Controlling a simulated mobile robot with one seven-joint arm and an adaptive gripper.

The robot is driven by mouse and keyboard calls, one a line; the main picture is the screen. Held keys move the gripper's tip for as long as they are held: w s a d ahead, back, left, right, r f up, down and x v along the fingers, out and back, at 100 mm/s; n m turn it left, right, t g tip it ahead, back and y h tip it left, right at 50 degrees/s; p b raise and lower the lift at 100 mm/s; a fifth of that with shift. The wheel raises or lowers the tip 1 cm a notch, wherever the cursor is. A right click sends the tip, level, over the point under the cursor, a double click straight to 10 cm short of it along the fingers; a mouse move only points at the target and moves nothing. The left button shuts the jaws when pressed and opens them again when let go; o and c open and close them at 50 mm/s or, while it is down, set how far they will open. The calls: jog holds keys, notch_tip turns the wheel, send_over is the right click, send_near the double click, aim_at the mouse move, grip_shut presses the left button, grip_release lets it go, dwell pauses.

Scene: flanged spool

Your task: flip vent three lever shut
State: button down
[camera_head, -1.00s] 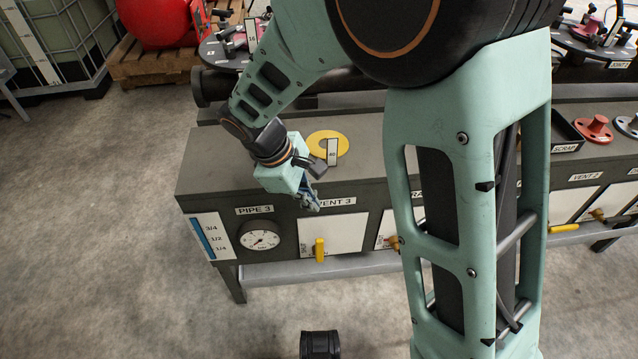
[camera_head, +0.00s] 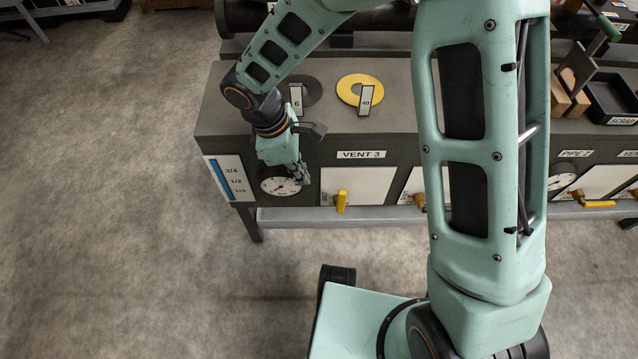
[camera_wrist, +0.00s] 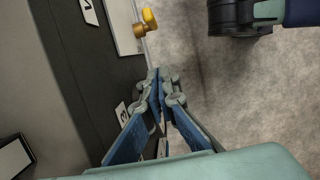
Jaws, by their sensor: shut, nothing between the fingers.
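The yellow vent three lever (camera_head: 341,201) hangs downward at the lower front of a white panel (camera_head: 358,185) under the VENT 3 label (camera_head: 361,155). In the wrist view the yellow lever (camera_wrist: 149,19) sits on a brass fitting near the top. My gripper (camera_head: 303,180) is shut and empty in front of the bench face, left of the lever and beside the round gauge (camera_head: 280,186), which it partly overlaps. In the wrist view its blue fingers (camera_wrist: 160,90) are together, pointing up the picture, and apart from the lever.
A yellow ring (camera_head: 348,90) with a 40 tag and a dark disc (camera_head: 315,93) with a 6 tag lie on the bench top. A rail (camera_head: 290,216) runs below the panels. Another valve (camera_head: 420,201) is to the right.

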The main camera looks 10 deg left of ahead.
aim_at(341, 197)
jog(key=w+d+f+b, duration=0.1)
jog(key=d+f+b, duration=0.3)
jog(key=f, duration=0.5)
jog(key=shift+w+d, duration=0.25)
jog(key=shift+d, duration=0.85)
jog(key=shift+d+y, duration=0.25)
jog(key=shift+y, duration=0.05)
